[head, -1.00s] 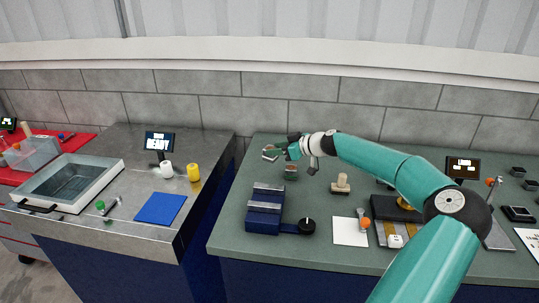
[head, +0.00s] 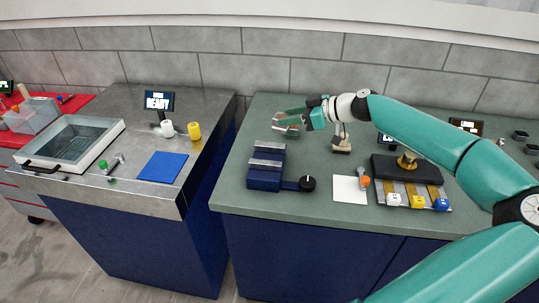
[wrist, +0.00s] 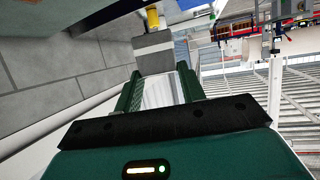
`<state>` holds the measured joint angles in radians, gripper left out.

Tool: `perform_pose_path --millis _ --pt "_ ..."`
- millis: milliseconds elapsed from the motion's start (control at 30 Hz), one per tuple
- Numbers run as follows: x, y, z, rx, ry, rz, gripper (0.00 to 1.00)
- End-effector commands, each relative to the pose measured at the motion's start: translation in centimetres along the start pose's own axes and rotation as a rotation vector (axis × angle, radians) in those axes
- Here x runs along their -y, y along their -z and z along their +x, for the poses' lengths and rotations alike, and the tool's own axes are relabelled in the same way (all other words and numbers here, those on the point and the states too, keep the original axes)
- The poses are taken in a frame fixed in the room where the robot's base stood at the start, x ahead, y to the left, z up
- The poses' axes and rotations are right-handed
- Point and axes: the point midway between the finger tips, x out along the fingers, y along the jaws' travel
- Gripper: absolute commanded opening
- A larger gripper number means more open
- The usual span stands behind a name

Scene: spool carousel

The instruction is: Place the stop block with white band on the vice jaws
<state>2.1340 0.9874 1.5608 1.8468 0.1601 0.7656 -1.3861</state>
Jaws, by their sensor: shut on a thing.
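My gripper (head: 290,116) is shut on the stop block (head: 279,117), a small grey piece at its fingertips, held above the back of the green bench. In the wrist view the block (wrist: 153,50) shows grey beyond the fingers, with a paler part (wrist: 160,92) between them; I cannot tell for sure that this is the white band. The blue vice (head: 265,180) stands on the bench in front of and slightly left of the gripper. Its pale grey jaws (head: 266,164) have nothing on them. The block is apart from the vice.
A black knob (head: 307,183) sits on the vice's right side. A wooden-handled piece (head: 341,146), a white sheet (head: 349,190) and a black fixture (head: 407,170) stand to the right. A gap separates the left counter.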

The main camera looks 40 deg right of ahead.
Motion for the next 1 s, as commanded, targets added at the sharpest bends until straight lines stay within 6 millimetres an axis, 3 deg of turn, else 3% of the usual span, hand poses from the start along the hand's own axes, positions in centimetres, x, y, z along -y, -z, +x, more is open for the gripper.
perform_pose_path --millis 300,533,700,1000 --pt "10.0 1.5 -3.1 -0.004 0.141 -0.059 0.00" --pt "14.3 1.7 -4.3 -0.003 0.197 -0.081 0.00" --pt "14.2 1.5 -3.9 -0.002 0.207 -0.084 0.00" --pt "8.9 0.2 -0.2 -0.002 0.208 -0.084 0.00"
